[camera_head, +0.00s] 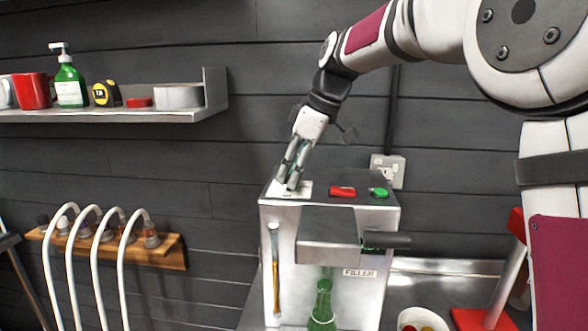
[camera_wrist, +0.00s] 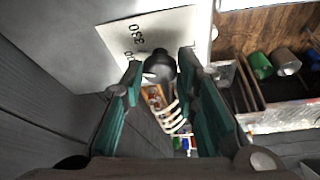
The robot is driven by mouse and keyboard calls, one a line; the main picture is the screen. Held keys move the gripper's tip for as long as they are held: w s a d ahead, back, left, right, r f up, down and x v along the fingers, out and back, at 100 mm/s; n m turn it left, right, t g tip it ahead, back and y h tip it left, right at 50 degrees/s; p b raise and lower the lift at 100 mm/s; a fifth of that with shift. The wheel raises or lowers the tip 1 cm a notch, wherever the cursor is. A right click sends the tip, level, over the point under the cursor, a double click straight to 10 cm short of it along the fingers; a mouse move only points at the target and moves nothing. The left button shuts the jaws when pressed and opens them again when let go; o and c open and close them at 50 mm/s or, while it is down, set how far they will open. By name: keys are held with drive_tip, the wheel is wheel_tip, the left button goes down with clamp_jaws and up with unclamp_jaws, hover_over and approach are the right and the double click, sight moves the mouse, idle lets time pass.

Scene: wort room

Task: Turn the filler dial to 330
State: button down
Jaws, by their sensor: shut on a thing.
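The filler (camera_head: 282,222) is a steel box with a "FILLER" label on its front. Its dial plate (camera_head: 303,188) is a white card at the left of the top face. In the wrist view the plate (camera_wrist: 178,30) carries a printed "330" and a second, partly hidden mark nearer the knob. The dial (camera_wrist: 160,64) is a dark round knob between my fingertips; in the head view the fingers hide it. My gripper (camera_head: 287,184) reaches down from above and is shut on the dial, one finger on each side (camera_wrist: 160,72). I cannot tell where the dial points.
A red button (camera_head: 343,191) and a green button (camera_head: 379,192) sit right of the plate on the filler's top. A green bottle (camera_head: 322,306) stands under the filler head. A wall shelf (camera_head: 130,116) is at upper left. White hoses (camera_head: 95,250) hang at lower left.

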drive_tip(key=m, duration=0.1)
drive_tip(key=m+t+p, duration=0.1)
drive_tip(key=m, duration=0.2)
drive_tip(key=shift+s+a+r+t+h, duration=0.1)
drive_tip(key=shift+s+a+t+h, duration=0.05)
drive_tip(key=shift+s+t+h, duration=0.2)
drive_tip(key=shift+w+a+m+t+h+p, duration=0.15)
drive_tip(key=shift+m+h+p, duration=0.2)
drive_tip(key=shift+m, duration=0.55)
drive_tip(key=shift+s+d+m+t+h+p, duration=0.15)
drive_tip(key=shift+m+p, duration=0.3)
drive_tip(key=shift+m, duration=0.45)
drive_tip(key=shift+w+a, duration=0.1)
drive_tip(key=c, duration=1.2)
unclamp_jaws()
drive_tip(key=shift+c, duration=0.2)
drive_tip(key=v, duration=1.1)
drive_tip(key=shift+r, duration=0.4)
drive_tip(key=shift+s+m+h, duration=0.25)
drive_tip(key=shift+m, duration=0.05)
